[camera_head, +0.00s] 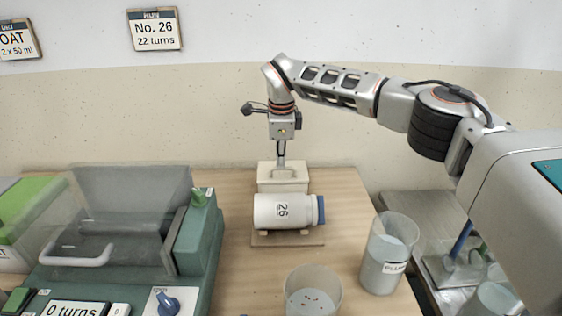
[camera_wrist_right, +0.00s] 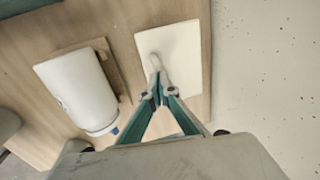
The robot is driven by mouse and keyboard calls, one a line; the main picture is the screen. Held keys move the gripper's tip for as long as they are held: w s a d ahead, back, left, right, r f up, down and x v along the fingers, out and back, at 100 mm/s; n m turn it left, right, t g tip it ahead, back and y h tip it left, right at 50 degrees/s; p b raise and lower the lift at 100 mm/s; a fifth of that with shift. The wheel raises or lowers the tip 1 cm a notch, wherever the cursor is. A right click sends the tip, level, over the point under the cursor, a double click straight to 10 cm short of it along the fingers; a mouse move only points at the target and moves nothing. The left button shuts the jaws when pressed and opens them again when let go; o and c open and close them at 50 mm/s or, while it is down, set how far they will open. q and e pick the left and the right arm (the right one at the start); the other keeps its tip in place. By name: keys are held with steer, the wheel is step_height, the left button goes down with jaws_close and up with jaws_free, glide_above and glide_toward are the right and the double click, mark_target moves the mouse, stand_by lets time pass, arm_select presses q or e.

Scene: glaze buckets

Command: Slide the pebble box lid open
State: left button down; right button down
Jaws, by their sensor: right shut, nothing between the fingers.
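The pebble box (camera_head: 283,186) is a cream box standing at the back of the wooden table, behind the white jar. Its pale flat lid (camera_head: 298,166) is on top; in the right wrist view the lid (camera_wrist_right: 187,48) fills the box's outline, and I see no opening or pebbles. My right gripper (camera_head: 281,163) points straight down over the lid. Its fingers are shut and empty, with the tips (camera_wrist_right: 159,78) at or just above the lid; I cannot tell if they touch. My left gripper is not in view.
A white jar (camera_head: 270,211) marked 26 lies on a wooden cradle (camera_head: 288,240) in front of the box. A green machine (camera_head: 200,240) with a clear cover stands left. A bucket (camera_head: 314,289) and a beaker (camera_head: 388,255) stand in front. The wall is close behind.

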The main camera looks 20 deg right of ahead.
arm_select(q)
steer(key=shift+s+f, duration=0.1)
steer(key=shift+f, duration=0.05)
arm_select(e)
steer(key=shift+f, duration=0.3)
